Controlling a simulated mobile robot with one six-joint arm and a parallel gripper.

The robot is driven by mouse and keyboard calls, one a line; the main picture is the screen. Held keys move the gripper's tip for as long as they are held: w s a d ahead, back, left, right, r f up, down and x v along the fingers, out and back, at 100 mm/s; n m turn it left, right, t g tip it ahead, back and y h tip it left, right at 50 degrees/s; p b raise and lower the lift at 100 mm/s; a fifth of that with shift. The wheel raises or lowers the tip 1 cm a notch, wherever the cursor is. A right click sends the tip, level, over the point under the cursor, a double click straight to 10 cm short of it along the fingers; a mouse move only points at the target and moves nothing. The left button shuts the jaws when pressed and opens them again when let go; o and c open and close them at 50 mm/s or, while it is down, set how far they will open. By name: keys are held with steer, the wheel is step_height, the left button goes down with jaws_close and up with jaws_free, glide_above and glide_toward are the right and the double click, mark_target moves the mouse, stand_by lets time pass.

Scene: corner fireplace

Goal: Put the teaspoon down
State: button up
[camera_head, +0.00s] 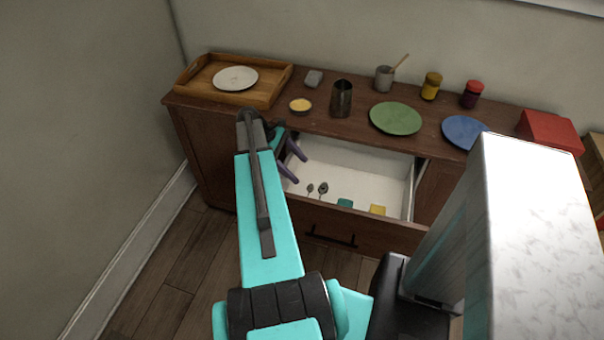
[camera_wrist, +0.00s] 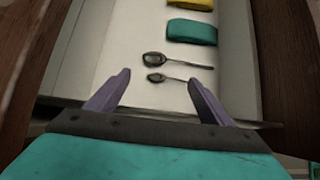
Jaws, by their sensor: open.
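Two spoons lie flat in the open white drawer, a smaller one (camera_head: 310,188) and a larger one (camera_head: 323,188). In the wrist view the smaller spoon (camera_wrist: 170,78) lies nearer my gripper and the larger spoon (camera_wrist: 175,61) lies just beyond it. The smaller one looks like the teaspoon. My gripper (camera_head: 299,166) is at the left end of the drawer, with its purple fingers apart. In the wrist view my gripper (camera_wrist: 160,82) has nothing held between its fingertips, and the smaller spoon shows in the gap. I cannot tell the exact height above the drawer floor.
The drawer (camera_head: 347,165) also holds a teal block (camera_head: 345,203) and a yellow block (camera_head: 378,210) to the right.

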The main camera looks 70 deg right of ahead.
steer(key=b+v, duration=0.1)
steer(key=v, duration=0.7)
stand_by(0.7)
steer(key=w+a+f+t, duration=0.1)
steer(key=w+a+f, duration=0.3)
steer(key=a+f, duration=0.45)
steer(key=w+a+f+n, duration=0.1)
steer(key=w+a+f, duration=0.35)
steer(key=a, duration=0.65)
steer(key=w+a+f+t, duration=0.1)
steer(key=w+a+f, duration=0.2)
steer(key=a+f, duration=0.55)
steer(key=s+a+f, duration=0.3)
steer(key=a, duration=0.6)
steer(key=s+a+f+m, duration=0.1)
steer(key=s+a+f, duration=0.3)
steer(key=a, duration=0.6)
steer(key=s+a+f, duration=0.4)
steer(key=a, duration=0.5)
steer(key=shift+s+a+m+y, duration=0.2)
steer(key=shift+a+m+y, duration=0.1)
